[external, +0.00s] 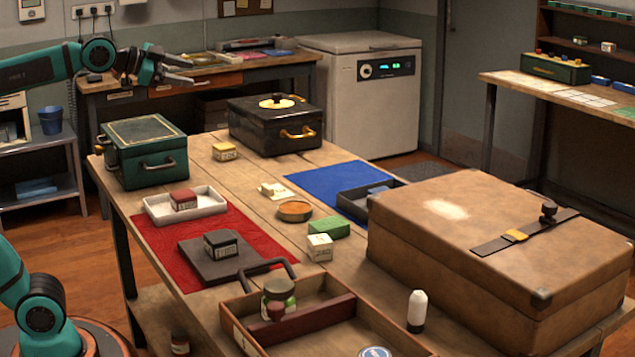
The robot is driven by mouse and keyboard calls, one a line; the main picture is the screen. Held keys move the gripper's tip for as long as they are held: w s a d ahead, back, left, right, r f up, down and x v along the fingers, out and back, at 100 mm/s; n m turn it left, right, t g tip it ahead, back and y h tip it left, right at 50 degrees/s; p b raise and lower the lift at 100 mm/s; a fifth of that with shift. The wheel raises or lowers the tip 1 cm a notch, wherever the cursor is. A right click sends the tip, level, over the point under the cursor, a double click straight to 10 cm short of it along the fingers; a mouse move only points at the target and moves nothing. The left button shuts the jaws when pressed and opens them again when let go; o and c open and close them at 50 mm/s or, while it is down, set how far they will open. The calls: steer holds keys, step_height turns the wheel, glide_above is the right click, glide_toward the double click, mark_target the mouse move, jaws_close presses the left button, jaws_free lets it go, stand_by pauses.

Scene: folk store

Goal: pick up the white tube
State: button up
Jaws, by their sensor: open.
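A small white tube (417,307) with a dark base stands upright at the front of the wooden table. It stands between the wooden tray (395,335) on its left and the large brown case (500,245) on its right, apart from both as far as I can see. My gripper (183,70) is at the upper left, raised above the far left end of the table. It is open and empty, pointing right, far from the tube.
The wooden tray holds a jar (279,299) and a dark red divider. A green box (140,152), a black box (276,124), a red mat (262,235), a blue mat (325,184) and several small boxes cover much of the table (262,171). The air above is clear.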

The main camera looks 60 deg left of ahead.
steer(key=w+d+r+m+g+h, duration=0.1)
steer(key=w+d+r+m+g, duration=0.25)
steer(key=w+d+m, duration=0.7)
steer(key=w+d+m+g, duration=0.25)
steer(key=w+d, duration=0.55)
steer(key=d, duration=0.4)
steer(key=m+g+y, duration=0.3)
steer(key=m+g, duration=0.5)
steer(key=m, duration=1)
glide_above(419, 293)
step_height(419, 293, down, 20)
steer(key=f, duration=1.1)
steer(key=shift+s, duration=0.3)
steer(key=shift+w+f, duration=0.2)
steer(key=shift+f, duration=1.3)
steer(key=shift+w+f, duration=0.15)
steer(key=shift+f, duration=1.3)
steer(key=shift+c, duration=0.5)
